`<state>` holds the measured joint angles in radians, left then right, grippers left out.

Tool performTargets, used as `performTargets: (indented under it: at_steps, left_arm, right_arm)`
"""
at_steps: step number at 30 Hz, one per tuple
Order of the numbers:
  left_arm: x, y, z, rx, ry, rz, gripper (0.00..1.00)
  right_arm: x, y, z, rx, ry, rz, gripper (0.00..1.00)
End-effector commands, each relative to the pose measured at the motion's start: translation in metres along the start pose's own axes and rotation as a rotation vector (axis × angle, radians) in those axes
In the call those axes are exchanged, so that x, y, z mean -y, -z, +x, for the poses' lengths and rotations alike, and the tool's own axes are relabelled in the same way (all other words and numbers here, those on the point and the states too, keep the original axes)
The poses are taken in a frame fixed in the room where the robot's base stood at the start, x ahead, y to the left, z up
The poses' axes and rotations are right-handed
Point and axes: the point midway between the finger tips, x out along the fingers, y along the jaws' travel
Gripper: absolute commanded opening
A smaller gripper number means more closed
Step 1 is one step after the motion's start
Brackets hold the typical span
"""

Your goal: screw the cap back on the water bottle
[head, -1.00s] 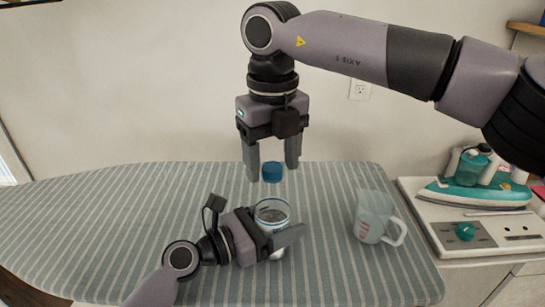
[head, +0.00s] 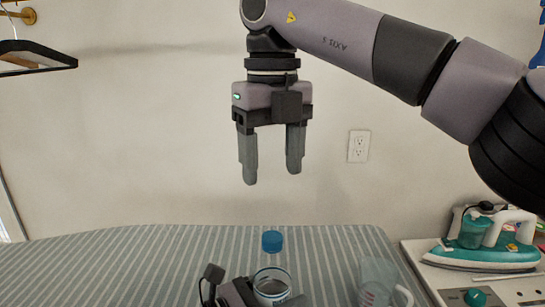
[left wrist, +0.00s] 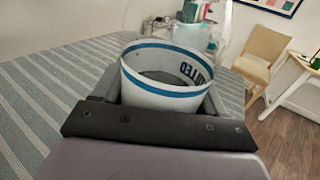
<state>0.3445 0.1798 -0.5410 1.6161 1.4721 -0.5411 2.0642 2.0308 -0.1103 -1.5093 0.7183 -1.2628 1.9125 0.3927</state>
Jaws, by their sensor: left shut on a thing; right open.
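The water bottle (head: 272,285) stands on the ironing board, clear with a blue-banded label, its lower part cut off by the bottom edge in the head view. Its blue cap (head: 272,241) sits at the top of the clear neck; I cannot tell how tight it is. My left gripper (head: 270,300) is shut on the bottle, mostly below the head view. The left wrist view shows the label (left wrist: 165,97) between its fingers, but no cap. My right gripper (head: 272,174) is open and empty, pointing down well above the cap.
The striped ironing board (head: 160,262) is largely bare to the left. A clear measuring cup (head: 378,285) stands right of the bottle. A teal iron (head: 485,240) rests on a stand at the far right. A hanger (head: 35,55) hangs at upper left.

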Motion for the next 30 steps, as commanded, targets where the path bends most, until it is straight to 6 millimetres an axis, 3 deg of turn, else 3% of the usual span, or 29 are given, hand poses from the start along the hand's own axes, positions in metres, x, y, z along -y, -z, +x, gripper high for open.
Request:
performTargets:
  at_steps: [11, 12, 14, 23, 30]
  left_arm:
    - [0.000, 0.001, 0.000, -0.001, 0.000, 0.000, 0.00]
    - [0.000, 0.001, 0.000, -0.001, 0.000, 0.000, 0.82]
    - [0.000, 0.001, 0.000, -0.001, 0.000, 0.000, 1.00]
    - [0.000, 0.001, -0.004, -0.001, -0.001, 0.000, 1.00]
    - [0.000, 0.002, -0.039, -0.003, -0.001, 0.000, 1.00]
  right_arm:
    - [0.000, 0.000, -0.004, 0.000, 0.000, 0.000, 0.63]
    - [0.000, 0.000, -0.004, 0.000, 0.000, 0.000, 0.63]
    - [0.000, 0.000, -0.004, 0.000, 0.000, 0.000, 0.63]
    - [0.000, 0.000, -0.003, 0.000, 0.000, 0.000, 0.63]
    - [0.000, 0.000, -0.001, 0.000, 0.000, 0.000, 0.63]
